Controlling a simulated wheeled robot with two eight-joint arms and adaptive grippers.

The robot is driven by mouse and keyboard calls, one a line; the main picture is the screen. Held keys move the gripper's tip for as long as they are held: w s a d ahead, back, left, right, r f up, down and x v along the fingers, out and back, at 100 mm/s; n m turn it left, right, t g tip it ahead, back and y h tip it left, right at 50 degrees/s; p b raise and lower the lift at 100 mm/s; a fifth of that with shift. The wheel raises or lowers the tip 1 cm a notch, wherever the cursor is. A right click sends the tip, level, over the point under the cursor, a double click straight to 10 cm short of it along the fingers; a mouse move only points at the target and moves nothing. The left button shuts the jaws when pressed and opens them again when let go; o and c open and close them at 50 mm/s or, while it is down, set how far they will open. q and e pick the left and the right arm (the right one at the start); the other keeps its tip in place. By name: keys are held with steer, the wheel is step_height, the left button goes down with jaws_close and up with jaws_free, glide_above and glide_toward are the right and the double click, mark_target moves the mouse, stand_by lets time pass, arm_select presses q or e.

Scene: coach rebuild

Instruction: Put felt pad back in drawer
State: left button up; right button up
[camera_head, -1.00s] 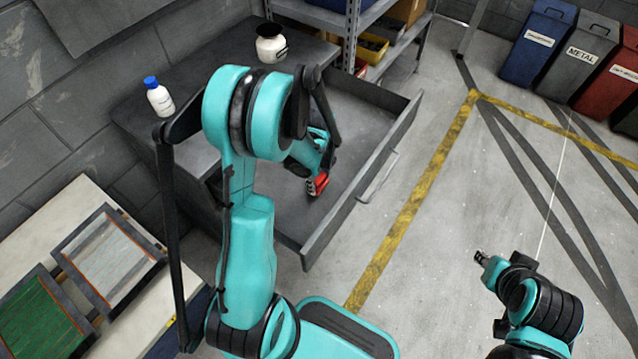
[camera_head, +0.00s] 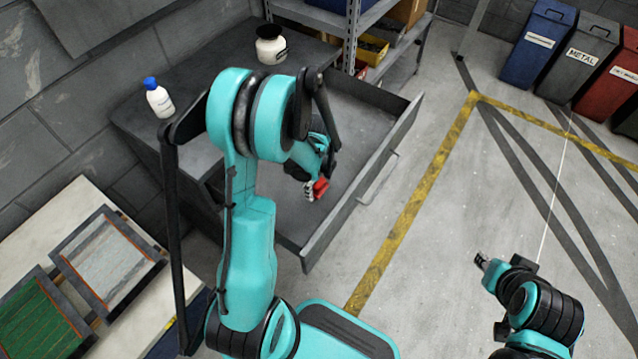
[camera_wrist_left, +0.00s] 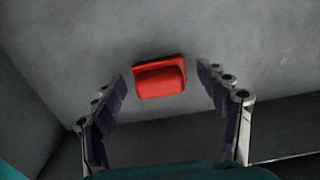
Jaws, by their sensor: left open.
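The red felt pad (camera_head: 320,187) shows inside the open drawer (camera_head: 355,205), partly hidden by my left gripper (camera_head: 314,188). In the left wrist view the pad (camera_wrist_left: 160,77) is a red piece with a raised block, against the drawer's grey floor. My left gripper's fingers (camera_wrist_left: 162,78) are spread on either side of it, with a gap on both sides. The gripper is open and holds nothing. My right gripper (camera_head: 481,260) is over the floor at the lower right, away from the drawer; its jaws are too small to judge.
A white bottle with a blue cap (camera_head: 159,98) and a white jar with a dark lid (camera_head: 271,44) stand on the cabinet top (camera_head: 215,65). Metal shelving (camera_head: 352,35) stands behind. The drawer's front wall (camera_head: 365,190) and side walls surround the left gripper.

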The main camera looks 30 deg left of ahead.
arm_select(q)
step_height(320, 180, up, 11)
steer(key=p, duration=0.3)
steer(key=shift+f+p, duration=0.2)
steer(key=shift+p, duration=0.15)
steer(key=s+d+r+n+t, duration=0.3)
steer(key=s+d+r+n, duration=0.2)
steer(key=r+n, duration=0.2)
steer(key=s+d+r+n+t, duration=0.4)
steer(key=r+n, duration=0.4)
steer(key=n, duration=0.3)
steer(key=shift+s+d+n, duration=0.4)
steer(key=shift+s+d, duration=0.5)
steer(key=shift+s, duration=0.2)
